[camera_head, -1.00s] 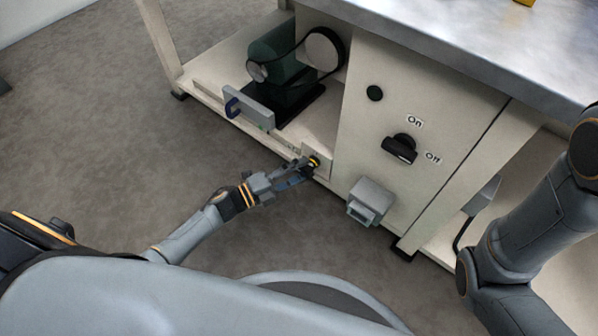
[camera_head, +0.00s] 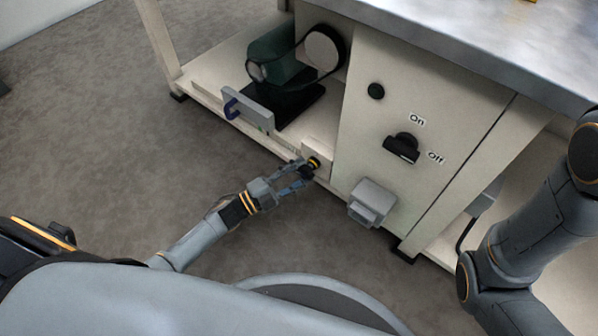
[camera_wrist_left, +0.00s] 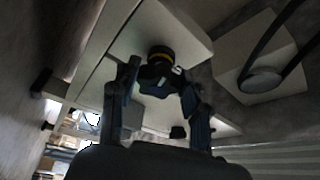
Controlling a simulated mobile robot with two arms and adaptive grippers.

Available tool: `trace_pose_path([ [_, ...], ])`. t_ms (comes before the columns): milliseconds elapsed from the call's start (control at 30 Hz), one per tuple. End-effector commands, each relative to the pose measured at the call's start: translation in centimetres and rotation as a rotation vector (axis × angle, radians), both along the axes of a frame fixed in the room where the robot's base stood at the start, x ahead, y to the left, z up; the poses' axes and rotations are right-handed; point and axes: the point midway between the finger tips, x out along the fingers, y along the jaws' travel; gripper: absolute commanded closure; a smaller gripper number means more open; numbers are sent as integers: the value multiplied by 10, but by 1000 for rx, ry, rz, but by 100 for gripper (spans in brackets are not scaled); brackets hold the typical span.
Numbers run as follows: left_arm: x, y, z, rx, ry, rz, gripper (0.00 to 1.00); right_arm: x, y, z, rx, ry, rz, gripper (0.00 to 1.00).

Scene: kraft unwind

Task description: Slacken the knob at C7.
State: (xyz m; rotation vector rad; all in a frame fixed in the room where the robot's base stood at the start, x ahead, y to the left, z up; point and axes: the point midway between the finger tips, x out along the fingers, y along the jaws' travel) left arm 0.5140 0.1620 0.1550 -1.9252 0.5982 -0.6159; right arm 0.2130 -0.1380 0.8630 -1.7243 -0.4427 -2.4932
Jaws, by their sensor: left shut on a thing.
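A black knob with a yellow ring (camera_head: 313,164) sits on a small pale block low on the front of the bench. It also shows in the left wrist view (camera_wrist_left: 160,55), with a small white mark beside it. No C7 label can be read. My left gripper (camera_head: 301,175) reaches it from the front left and is shut on it. In the left wrist view one finger of the left gripper (camera_wrist_left: 160,82) is on each side of the knob, partly hiding it. My right arm shows at the right of the head view, but its gripper is not in view.
A grey plate with a blue handle (camera_head: 248,108) and a green motor with a belt (camera_head: 280,62) are on the lower shelf. A grey box (camera_head: 371,201) juts out right of the knob. A black On/Off switch (camera_head: 402,147) is above it. Floor in front is clear.

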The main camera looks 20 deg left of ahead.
Motion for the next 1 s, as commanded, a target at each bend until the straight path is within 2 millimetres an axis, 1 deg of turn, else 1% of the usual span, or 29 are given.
trace_pose_path([
  [100, 3, 1, 1, 2, 0, 6, 86, 0, 0, 0, 0, 1, 0, 60],
  [133, 3, 1, 1, 2, 0, 6, 50, 0, 0, 0, 0, 1, 0, 60],
  [167, 3, 1, 1, 2, 0, 6, 44, 0, 0, 0, 0, 1, 0, 60],
  [200, 3, 1, 1, 2, 0, 5, 36, 0, 0, 0, 0, 1, 0, 60],
  [233, 2, 1, 1, 2, 0, 5, 31, 0, 0, 0, 0, 1, 0, 60],
  [533, 0, 1, 0, 2, 0, 2, 31, 3, 0, 0, 1, 7, -2, 60],
  [667, -7, 7, -2, 4, 2, 2, 31, 2, 0, 0, 1, 6, -1, 60],
  [767, -19, 17, -6, 5, 4, 2, 31, 2, 0, 0, 1, 4, 0, 60],
  [1000, -58, 50, -14, 5, 3, 1, 31, 1, 0, 0, 0, 3, 0, 60],
])
